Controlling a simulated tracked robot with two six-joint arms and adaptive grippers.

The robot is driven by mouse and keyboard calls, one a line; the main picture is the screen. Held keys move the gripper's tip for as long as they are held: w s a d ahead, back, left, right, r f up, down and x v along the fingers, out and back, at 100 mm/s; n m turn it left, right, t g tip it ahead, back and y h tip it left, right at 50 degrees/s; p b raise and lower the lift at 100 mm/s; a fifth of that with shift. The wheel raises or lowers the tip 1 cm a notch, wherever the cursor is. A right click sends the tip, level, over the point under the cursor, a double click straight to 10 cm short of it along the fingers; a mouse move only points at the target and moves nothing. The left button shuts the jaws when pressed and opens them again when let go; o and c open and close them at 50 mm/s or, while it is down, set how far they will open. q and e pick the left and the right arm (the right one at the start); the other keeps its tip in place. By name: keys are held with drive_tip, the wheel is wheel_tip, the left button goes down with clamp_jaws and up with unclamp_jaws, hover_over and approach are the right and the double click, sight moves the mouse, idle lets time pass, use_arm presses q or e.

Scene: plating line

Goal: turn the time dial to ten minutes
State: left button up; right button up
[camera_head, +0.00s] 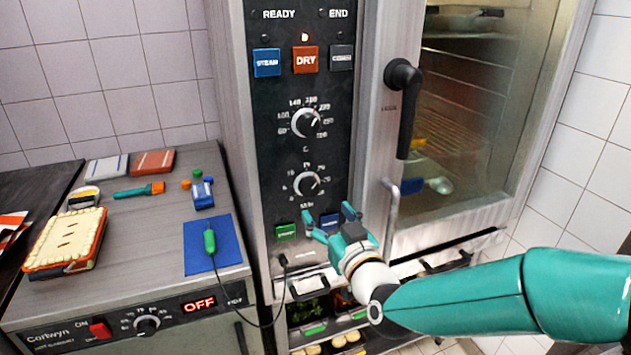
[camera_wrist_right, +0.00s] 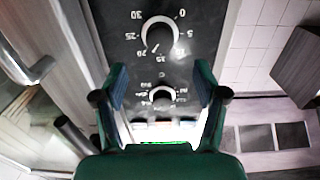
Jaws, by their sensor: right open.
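The time dial (camera_head: 307,185) is a round knob with a pale ring on the oven's black control panel (camera_head: 270,160), below the temperature dial (camera_head: 307,122). In the right wrist view the time dial (camera_wrist_right: 160,34) shows large and upside down, with numbers around it. I cannot tell exactly which number its pointer marks. My right gripper (camera_head: 331,214) is open and empty, just below the time dial and in front of the panel's lower buttons. Its two fingers (camera_wrist_right: 159,78) stand apart in the wrist view, not touching the dial. My left gripper is not in view.
A black door handle (camera_head: 404,105) and a metal bar handle (camera_head: 391,215) stick out right of the panel. A green START button (camera_head: 286,231) sits lower left. A counter (camera_head: 150,225) at left holds a blue mat (camera_head: 225,258), a corded green probe (camera_head: 210,241) and a pie (camera_head: 68,240).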

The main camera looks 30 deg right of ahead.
sight(311, 192)
drive_tip(key=p+x, duration=0.2)
drive_tip(key=x, duration=0.7)
drive_tip(key=shift+d+f, duration=0.1)
